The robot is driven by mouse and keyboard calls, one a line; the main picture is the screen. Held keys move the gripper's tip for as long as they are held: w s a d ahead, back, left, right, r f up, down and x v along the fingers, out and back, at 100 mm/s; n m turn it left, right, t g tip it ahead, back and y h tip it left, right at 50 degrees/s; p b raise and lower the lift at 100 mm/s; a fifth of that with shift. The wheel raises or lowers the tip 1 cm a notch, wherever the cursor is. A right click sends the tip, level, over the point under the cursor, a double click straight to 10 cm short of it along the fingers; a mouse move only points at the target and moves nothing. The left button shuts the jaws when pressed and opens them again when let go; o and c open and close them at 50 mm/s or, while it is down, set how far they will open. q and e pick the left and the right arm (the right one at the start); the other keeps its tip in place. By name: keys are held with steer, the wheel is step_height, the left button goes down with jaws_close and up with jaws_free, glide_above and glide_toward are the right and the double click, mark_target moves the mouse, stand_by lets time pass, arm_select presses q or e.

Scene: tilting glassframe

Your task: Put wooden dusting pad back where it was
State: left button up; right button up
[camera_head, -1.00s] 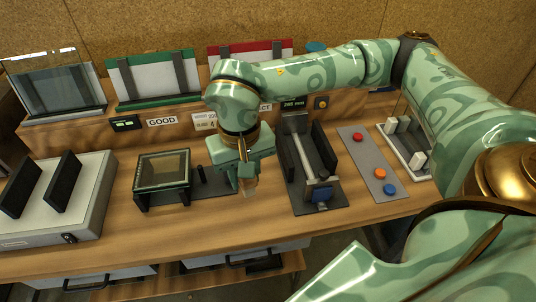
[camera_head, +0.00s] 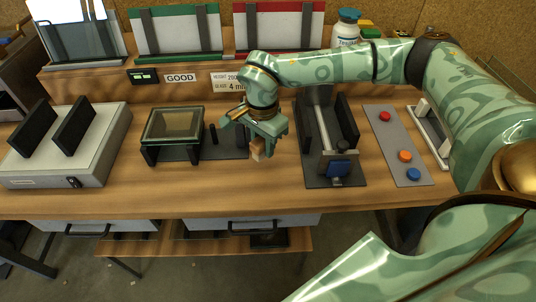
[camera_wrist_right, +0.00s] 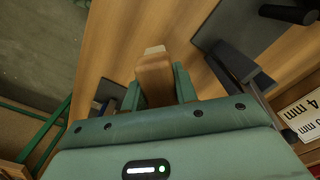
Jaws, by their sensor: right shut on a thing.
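The wooden dusting pad (camera_head: 258,150) is a small light-brown block with a pale end. My right gripper (camera_head: 260,141) is shut on it, over the wooden bench between the framed-glass stand and the grey clamp fixture. In the right wrist view the pad (camera_wrist_right: 154,78) sits between the two green fingers of the right gripper (camera_wrist_right: 158,88), its pale tip pointing away over bare wood. I cannot tell whether the pad touches the bench. My left gripper is not in view.
The framed-glass stand (camera_head: 174,126) and its dark base plate lie left of the pad. The grey fixture with a blue clamp (camera_head: 338,168) stands to the right, then a button panel (camera_head: 396,150). Green (camera_head: 178,57) and red (camera_head: 280,50) racks stand behind. Bare wood lies in front.

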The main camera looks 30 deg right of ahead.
mark_target(269, 162)
steer(key=shift+w+d+f, duration=0.15)
steer(key=shift+d+f, duration=0.3)
steer(key=shift+f, duration=0.1)
steer(key=shift+w+d+f, duration=0.15)
steer(key=shift+d+f, duration=0.25)
steer(key=shift+f, duration=0.15)
steer(key=f, duration=0.1)
steer(key=f+b, duration=0.1)
steer(key=f, duration=0.1)
steer(key=shift+d+f+b, duration=0.25)
steer(key=shift+f+b, duration=0.1)
steer(key=shift+b, duration=0.05)
steer(key=shift+w+r, duration=0.1)
steer(key=o, duration=0.9)
step_height(269, 162, up, 12)
steer(key=p, duration=0.3)
